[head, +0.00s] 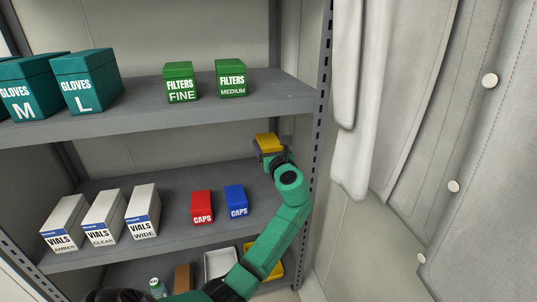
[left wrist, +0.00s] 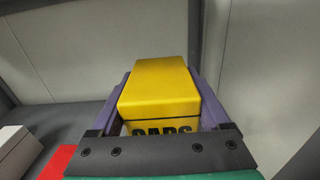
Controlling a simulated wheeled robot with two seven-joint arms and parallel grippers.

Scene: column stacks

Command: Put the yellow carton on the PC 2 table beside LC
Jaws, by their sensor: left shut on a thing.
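The yellow carton (head: 267,139) is above the right end of the middle shelf in the head view. My left gripper (head: 270,148) is shut on it. In the left wrist view the yellow carton (left wrist: 160,85) sits between the two purple fingers of my left gripper (left wrist: 158,92), with the top of the word CAPS showing on its near face. I cannot tell whether the carton touches the shelf. The PC 2 table and LC are not in view. My right gripper is not in view.
A red CAPS carton (head: 202,207) and a blue CAPS carton (head: 236,201) stand on the middle shelf (head: 170,232), right of several white VIALS cartons (head: 143,212). Green FILTERS cartons (head: 231,78) and teal GLOVES boxes (head: 86,82) stand on the shelf above. White coats (head: 400,110) hang at right.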

